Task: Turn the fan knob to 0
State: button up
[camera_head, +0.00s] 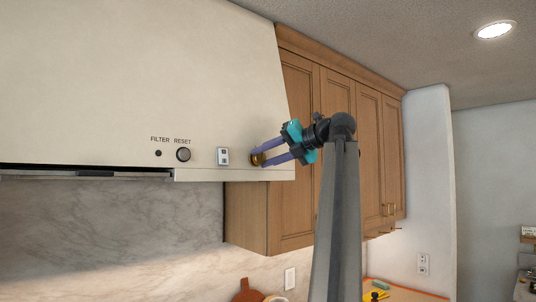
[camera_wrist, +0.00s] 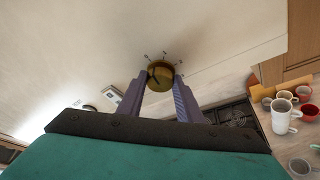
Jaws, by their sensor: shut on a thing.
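The fan knob is a round brass knob (camera_wrist: 160,76) on the pale range hood (camera_head: 120,80). It also shows in the head view (camera_head: 257,159), partly covered by my gripper, near the hood's lower right corner. My gripper (camera_wrist: 161,90) has its two purple fingers on either side of the knob and is shut on it. In the head view my gripper (camera_head: 262,159) reaches the knob from the right. A dark line crosses the knob's face.
A small switch plate (camera_head: 223,157), a black RESET button (camera_head: 183,155) and a small FILTER light (camera_head: 158,153) are left of the knob. Wooden cabinets (camera_head: 300,110) stand right of the hood. Below are a cooktop (camera_wrist: 235,118) and several cups, including a white mug (camera_wrist: 284,117).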

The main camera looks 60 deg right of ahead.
jog(key=shift+d+f, duration=0.15)
jog(key=shift+f, duration=0.1)
dwell(0.3)
